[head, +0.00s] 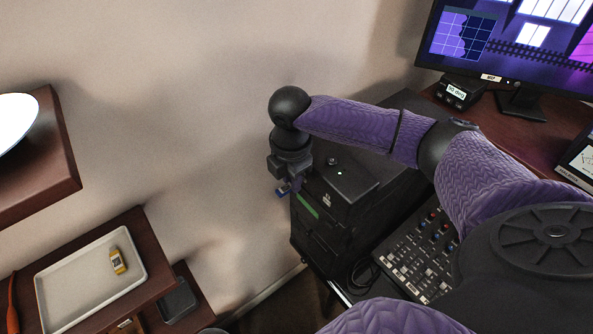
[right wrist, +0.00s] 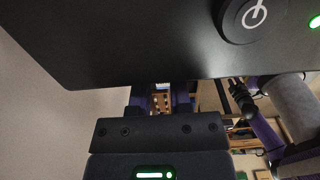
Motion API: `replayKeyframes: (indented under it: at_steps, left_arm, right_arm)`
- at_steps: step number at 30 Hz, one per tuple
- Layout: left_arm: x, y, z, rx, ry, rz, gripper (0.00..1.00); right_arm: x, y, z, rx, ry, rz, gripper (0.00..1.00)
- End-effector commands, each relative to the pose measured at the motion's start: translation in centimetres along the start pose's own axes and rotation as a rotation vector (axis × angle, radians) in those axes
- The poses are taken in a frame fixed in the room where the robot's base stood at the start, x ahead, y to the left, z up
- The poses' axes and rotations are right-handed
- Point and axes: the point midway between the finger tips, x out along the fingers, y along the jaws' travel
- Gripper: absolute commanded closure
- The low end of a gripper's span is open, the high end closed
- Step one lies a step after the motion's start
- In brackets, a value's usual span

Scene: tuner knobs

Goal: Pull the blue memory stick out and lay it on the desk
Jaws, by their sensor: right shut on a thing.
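My right gripper (head: 284,189) is beside the upper front edge of the black computer tower (head: 345,185), pointing down toward its front side. It is shut on the blue memory stick (head: 281,192), of which only a small blue patch shows. I cannot tell whether the stick's plug is in the tower or clear of it. In the right wrist view the tower's top (right wrist: 150,40) fills the upper part, and my right gripper (right wrist: 160,100) is just below its edge, the stick mostly hidden. The dark red-brown desk (head: 535,140) is at the right.
A mixer panel (head: 418,258) with knobs lies right of the tower. A monitor (head: 510,45) and a small display box (head: 458,92) stand on the desk. At lower left, a pale tray (head: 75,285) holds a yellow item (head: 118,261). A wall shelf (head: 55,165) juts out above.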

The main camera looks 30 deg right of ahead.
Motion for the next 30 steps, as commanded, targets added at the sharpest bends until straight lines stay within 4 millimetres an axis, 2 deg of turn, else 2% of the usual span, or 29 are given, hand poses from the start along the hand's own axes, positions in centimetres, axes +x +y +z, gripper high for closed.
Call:
replayKeyframes:
  at_steps: [18,30]
  left_arm:
    - [-1.7,0.0,-0.2,-0.001,0.002,0.001,0.63]
    - [-1.7,0.0,-0.2,-0.001,0.002,0.001,0.63]
  right_arm:
    - [-0.1,0.0,-2.6,-0.001,0.001,0.0,1.0]
    - [0.0,0.0,-3.0,0.002,0.0,0.0,1.0]
